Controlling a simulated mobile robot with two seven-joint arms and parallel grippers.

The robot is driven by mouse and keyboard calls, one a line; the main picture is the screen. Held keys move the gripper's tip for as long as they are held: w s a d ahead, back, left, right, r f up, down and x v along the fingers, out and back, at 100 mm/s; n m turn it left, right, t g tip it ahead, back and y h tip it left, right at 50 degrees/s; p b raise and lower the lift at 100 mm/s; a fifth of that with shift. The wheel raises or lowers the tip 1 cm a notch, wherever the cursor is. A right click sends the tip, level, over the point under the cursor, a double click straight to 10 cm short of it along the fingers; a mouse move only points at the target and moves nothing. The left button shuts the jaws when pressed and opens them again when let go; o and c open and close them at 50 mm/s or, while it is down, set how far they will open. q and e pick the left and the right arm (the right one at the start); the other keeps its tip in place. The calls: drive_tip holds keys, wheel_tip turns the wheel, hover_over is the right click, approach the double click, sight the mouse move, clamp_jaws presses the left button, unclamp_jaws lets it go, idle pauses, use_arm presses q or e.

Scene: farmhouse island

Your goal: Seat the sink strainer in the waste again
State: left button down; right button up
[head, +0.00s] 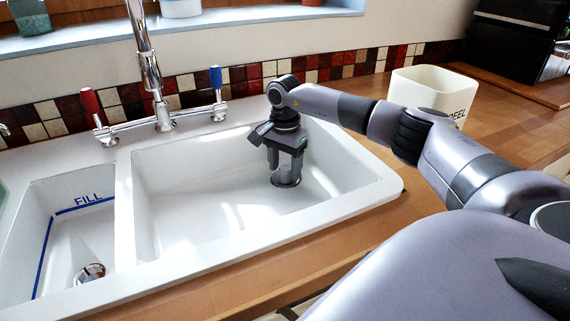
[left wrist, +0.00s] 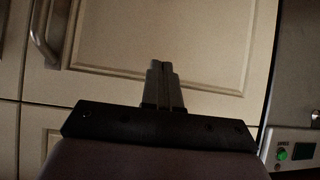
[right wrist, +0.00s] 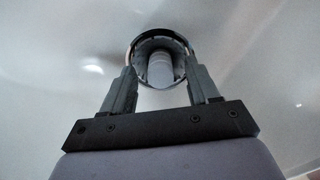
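The large white basin (head: 215,215) of the sink holds my right gripper (head: 286,170), which points down near the basin's right end. Its fingers stand apart. Between and below them is a small grey cylindrical piece (head: 288,177), apparently the strainer. In the right wrist view, a pale ribbed post (right wrist: 160,70) stands inside a dark round opening with a shiny rim (right wrist: 161,34), with gaps between post and fingers (right wrist: 162,80). I cannot tell whether the strainer sits fully down in the waste. My left gripper (left wrist: 164,85) is shut and empty in front of cream cupboard doors.
A small basin with a blue FILL line (head: 88,201) and its own chrome waste (head: 90,272) lies at the left. A tall tap (head: 150,70) with red and blue handles stands behind. A cream PEEL bin (head: 435,88) stands on the wooden worktop (head: 500,125).

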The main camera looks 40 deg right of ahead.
sight(285, 168)
drive_tip(key=shift+r, duration=3.6)
